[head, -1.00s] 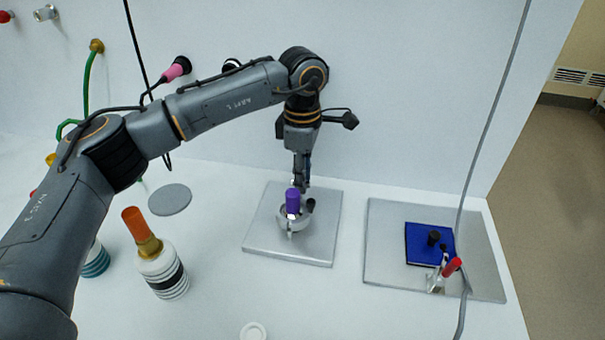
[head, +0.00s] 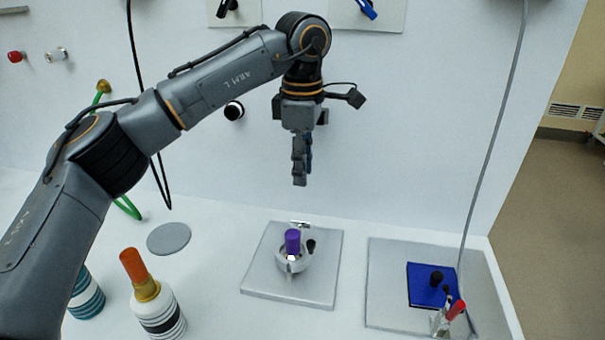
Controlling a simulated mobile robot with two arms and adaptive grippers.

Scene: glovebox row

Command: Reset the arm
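My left gripper (head: 300,175) hangs pointing down in the head view, clear above the bench and in front of the white back wall. Its fingers show nearly edge-on, so I cannot tell whether they are open or shut; no object shows at their tips. Below it, a small round metal holder (head: 291,265) with a purple-capped piece (head: 292,241) upright in it stands on a grey square plate (head: 262,282). The gripper is apart from the purple piece. My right gripper is not in view.
A striped bottle (head: 160,312) with an orange top stands at the lower left, near a grey disc (head: 169,238). A blue block (head: 425,284) and a red-handled clamp (head: 455,311) are on the right plate (head: 387,261). A grey cable (head: 499,130) hangs at right.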

